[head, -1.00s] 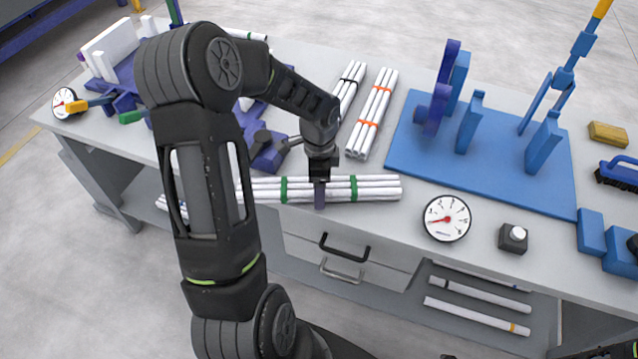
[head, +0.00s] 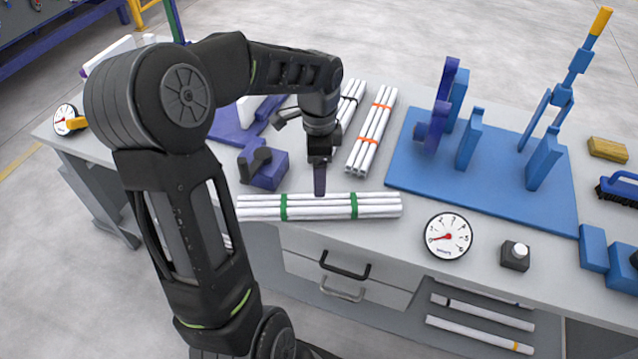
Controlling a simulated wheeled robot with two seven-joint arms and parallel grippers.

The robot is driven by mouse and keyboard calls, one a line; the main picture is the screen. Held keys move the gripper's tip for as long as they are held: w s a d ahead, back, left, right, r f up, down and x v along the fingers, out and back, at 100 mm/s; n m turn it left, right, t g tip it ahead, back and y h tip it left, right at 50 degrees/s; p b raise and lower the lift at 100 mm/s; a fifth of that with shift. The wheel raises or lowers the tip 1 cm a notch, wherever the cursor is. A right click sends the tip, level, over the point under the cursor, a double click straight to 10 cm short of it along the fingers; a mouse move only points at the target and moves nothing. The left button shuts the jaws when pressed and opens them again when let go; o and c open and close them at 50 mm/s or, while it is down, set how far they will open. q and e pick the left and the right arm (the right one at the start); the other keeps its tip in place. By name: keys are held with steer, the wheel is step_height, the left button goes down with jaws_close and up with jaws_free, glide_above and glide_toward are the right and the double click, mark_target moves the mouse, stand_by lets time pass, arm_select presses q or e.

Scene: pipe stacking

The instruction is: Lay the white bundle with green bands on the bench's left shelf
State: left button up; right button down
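The white bundle with green bands (head: 380,205) lies along the front edge of the bench top, left of a round dial gauge. Two green bands hold its pipes together. My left gripper (head: 320,180) points down at the middle of the bundle, between the bands. Its fingertip ends at the bundle's far upper edge and looks clear of the pipes. Only one finger shows, so its opening cannot be told. The left shelf under the bench is mostly hidden behind my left arm. My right gripper is not in view.
An orange-banded bundle (head: 372,130) and a black-banded bundle (head: 350,100) lie behind. The dial gauge (head: 448,236) and a small black button box (head: 515,256) stand to the right. A blue fixture board (head: 500,185) fills the right. Loose pipes lie on the lower right shelf (head: 450,335).

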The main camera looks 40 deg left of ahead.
arm_select(q)
steer(key=shift+r, duration=0.4)
steer(key=shift+o, duration=0.4)
